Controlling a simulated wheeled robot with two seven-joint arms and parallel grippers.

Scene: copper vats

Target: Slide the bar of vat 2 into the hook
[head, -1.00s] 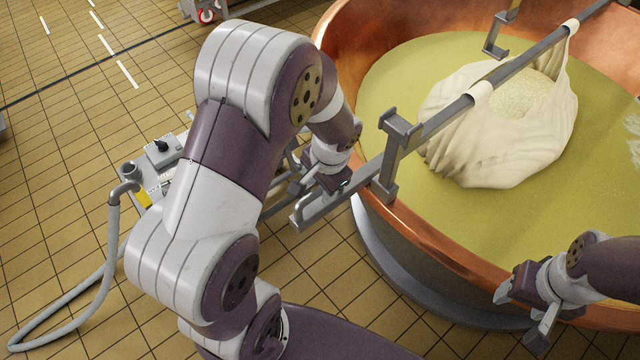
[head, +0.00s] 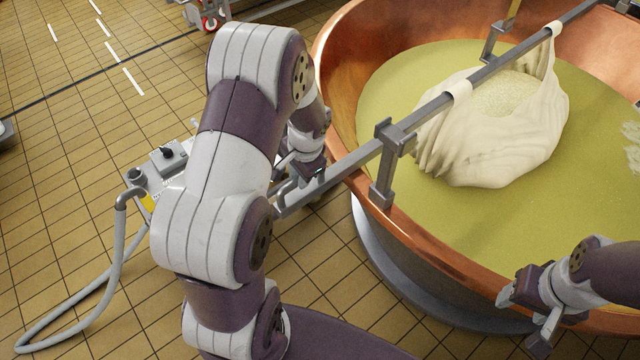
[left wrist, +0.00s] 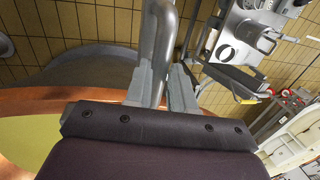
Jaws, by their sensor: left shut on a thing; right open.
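The long grey bar (head: 430,108) crosses the near copper vat (head: 330,45) from lower left to upper right. A pale cloth with curd (head: 490,140) hangs from it by loops. A grey bracket (head: 383,185) stands at the vat's left rim where the bar passes; I cannot tell if the bar rests in it. A grey hook (head: 489,45) hangs from a yellow piece near the bar's far part; contact is unclear. My left gripper (head: 292,186) is shut on the bar's near end, also seen in the left wrist view (left wrist: 160,88). My right gripper (head: 522,318) is open and empty at the front rim.
A control box (head: 168,158) with a grey hose (head: 118,240) stands left of my left arm. A wheeled frame (head: 208,15) is at the back. Tiled floor (head: 60,150) is clear at the left. Yellow-green liquid (head: 400,75) fills the vat.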

